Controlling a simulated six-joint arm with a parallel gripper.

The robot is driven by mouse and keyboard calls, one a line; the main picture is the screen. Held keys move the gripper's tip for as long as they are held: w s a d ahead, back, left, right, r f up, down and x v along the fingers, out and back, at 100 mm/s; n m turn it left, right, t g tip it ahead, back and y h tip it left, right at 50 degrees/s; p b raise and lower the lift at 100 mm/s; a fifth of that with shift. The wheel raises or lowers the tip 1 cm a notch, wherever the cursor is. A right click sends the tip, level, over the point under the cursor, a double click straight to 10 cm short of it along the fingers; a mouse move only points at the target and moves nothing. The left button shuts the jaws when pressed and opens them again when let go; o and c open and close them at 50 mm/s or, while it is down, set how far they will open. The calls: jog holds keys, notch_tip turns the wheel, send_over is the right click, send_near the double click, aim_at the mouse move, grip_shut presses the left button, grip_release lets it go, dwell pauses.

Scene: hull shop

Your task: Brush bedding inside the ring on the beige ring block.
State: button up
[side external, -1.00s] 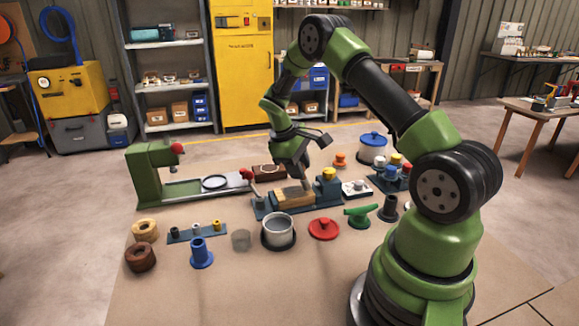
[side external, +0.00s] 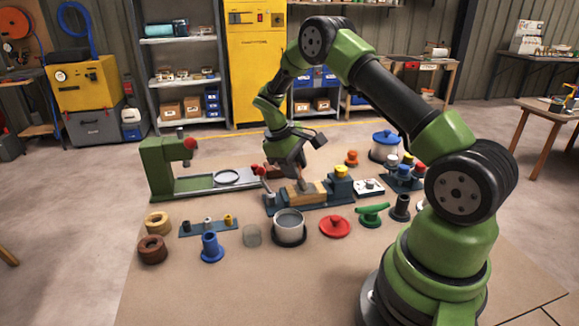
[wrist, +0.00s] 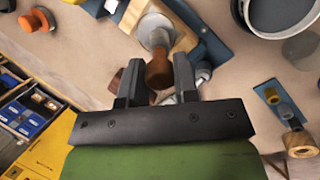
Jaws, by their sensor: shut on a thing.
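The beige ring block (side external: 315,187) sits in a blue-grey vise (side external: 340,186) near the middle of the table. In the wrist view, the block (wrist: 186,40) shows at the top centre, with the vise (wrist: 210,45) beside it. My gripper (wrist: 160,66) is shut on a brown-handled brush (wrist: 159,72). The brush points away from the fingers, and its pale end (wrist: 153,30) is over the block. In the side view, my gripper (side external: 301,180) is just above the block. The ring is mostly hidden by the brush, and I cannot tell whether the bristles touch it.
A grey pot (side external: 289,227), red lid (side external: 334,226) and green-handled piece (side external: 372,214) stand in front of the vise. A green press (side external: 165,168) is at left. A blue-lidded pot (side external: 385,146) is behind right.

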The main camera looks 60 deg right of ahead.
jog(key=s+d, duration=0.2)
jog(key=s, duration=0.1)
jog(key=shift+d, duration=0.4)
notch_tip(320, 180, up, 8)
dwell(0.3)
